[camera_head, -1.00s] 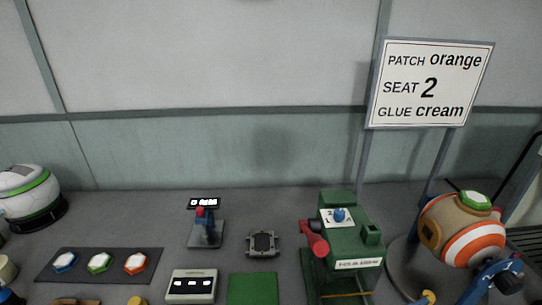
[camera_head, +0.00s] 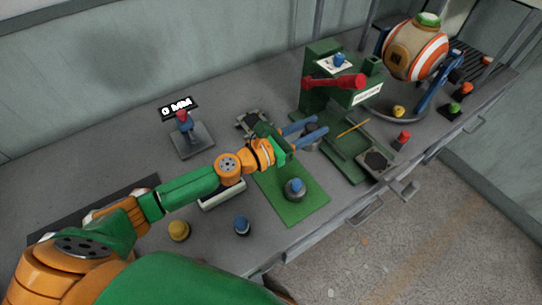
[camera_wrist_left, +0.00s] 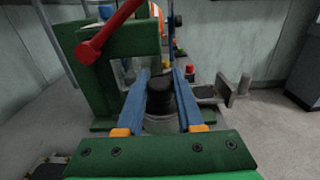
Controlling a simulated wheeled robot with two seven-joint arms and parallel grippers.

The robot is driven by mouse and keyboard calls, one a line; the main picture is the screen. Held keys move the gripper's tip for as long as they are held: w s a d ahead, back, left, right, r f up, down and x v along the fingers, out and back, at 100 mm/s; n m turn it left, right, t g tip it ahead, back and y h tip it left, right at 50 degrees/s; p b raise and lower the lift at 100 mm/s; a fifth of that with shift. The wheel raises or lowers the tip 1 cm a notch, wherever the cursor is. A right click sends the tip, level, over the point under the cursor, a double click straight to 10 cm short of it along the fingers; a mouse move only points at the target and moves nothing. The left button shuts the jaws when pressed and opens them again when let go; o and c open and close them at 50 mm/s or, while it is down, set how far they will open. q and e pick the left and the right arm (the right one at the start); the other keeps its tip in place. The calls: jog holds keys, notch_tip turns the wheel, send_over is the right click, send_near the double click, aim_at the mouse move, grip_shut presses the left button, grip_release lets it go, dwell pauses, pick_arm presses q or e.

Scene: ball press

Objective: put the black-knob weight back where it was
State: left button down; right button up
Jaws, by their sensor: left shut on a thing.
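My left gripper (camera_head: 305,130) reaches in from the left, its two blue fingers in front of the green press (camera_head: 318,90). In the left wrist view the fingers (camera_wrist_left: 160,100) are shut on the black-knob weight (camera_wrist_left: 160,90), which has a black knob above a grey body. In the head view the weight (camera_head: 312,138) is small and partly hidden by the fingers. It is beside the press, near the green mat (camera_head: 310,208); I cannot tell whether it touches a surface. My right gripper is not in view.
A blue-knob weight (camera_head: 295,190) stands on the mat. Yellow (camera_head: 179,230) and blue (camera_head: 242,226) knobbed pieces stand near the front edge. The press's red handle (camera_head: 335,82) juts toward my gripper. A striped ball (camera_head: 415,50) and several coloured knobs stand to the right.

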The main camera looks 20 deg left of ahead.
pick_arm(q)
jog(key=a+f+b, duration=0.2)
jog(key=a+f, duration=0.1)
jog(key=a+f+b, duration=0.2)
jog(key=f, duration=0.1)
jog(key=a+f+b, duration=0.2)
jog(key=a+f, duration=0.1)
jog(key=f, duration=0.1)
jog(key=shift+s+a, duration=0.3)
jog(key=shift+a, duration=0.05)
jog(key=shift+f, duration=0.2)
jog(key=shift+f, duration=0.1)
